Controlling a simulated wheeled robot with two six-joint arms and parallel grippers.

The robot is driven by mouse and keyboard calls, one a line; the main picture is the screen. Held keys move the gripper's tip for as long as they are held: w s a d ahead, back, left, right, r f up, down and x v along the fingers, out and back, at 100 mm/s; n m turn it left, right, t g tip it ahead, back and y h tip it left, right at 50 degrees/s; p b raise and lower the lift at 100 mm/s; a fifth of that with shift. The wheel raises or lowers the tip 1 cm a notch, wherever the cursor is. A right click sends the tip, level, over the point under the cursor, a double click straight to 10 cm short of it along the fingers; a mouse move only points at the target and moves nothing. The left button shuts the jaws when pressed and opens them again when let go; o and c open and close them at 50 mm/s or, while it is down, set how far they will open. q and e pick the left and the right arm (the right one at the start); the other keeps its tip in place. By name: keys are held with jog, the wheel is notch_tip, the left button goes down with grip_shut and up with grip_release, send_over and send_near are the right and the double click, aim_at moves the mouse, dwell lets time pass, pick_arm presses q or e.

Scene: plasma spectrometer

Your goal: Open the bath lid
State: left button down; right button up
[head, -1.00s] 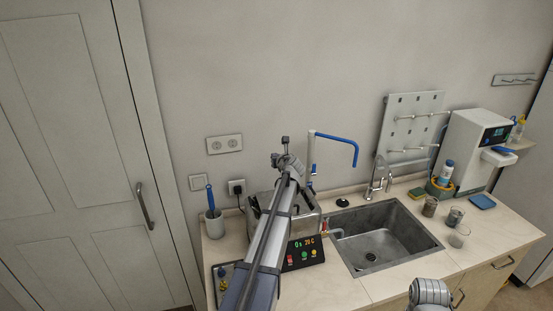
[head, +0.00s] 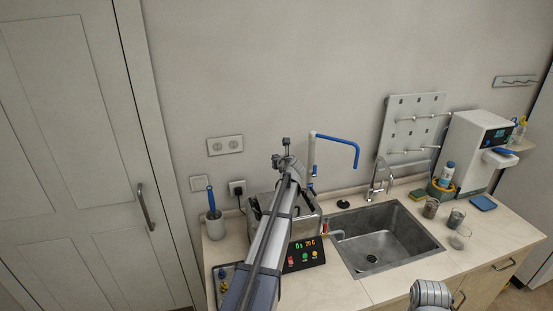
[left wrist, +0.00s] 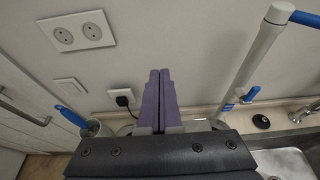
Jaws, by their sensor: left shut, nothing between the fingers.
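The bath (head: 309,226) is a metal box at the left end of the counter, with a dark control panel (head: 304,254) showing lit digits and coloured buttons. My left arm crosses in front of it and hides much of its top, so I cannot make out the lid's position in the head view. My left gripper (head: 286,143) is above and behind the bath, close to the wall in the picture. In the left wrist view its purple fingers (left wrist: 158,72) are pressed together, empty. A pale metal surface (left wrist: 286,163), perhaps the bath's top, shows at lower right there.
A blue-tipped white bent pipe (head: 312,160) stands just right of my left gripper. A cup with a blue-handled brush (head: 214,226) stands left of the bath. The sink (head: 385,240) is to the right. Wall sockets (head: 225,145) are behind.

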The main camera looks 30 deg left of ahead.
pick_arm(q)
jog(key=s+d+f+b, duration=0.2)
jog(key=s+d, duration=0.4)
jog(key=d, duration=0.1)
jog(key=shift+s+d, duration=0.2)
jog(key=shift+d, duration=0.05)
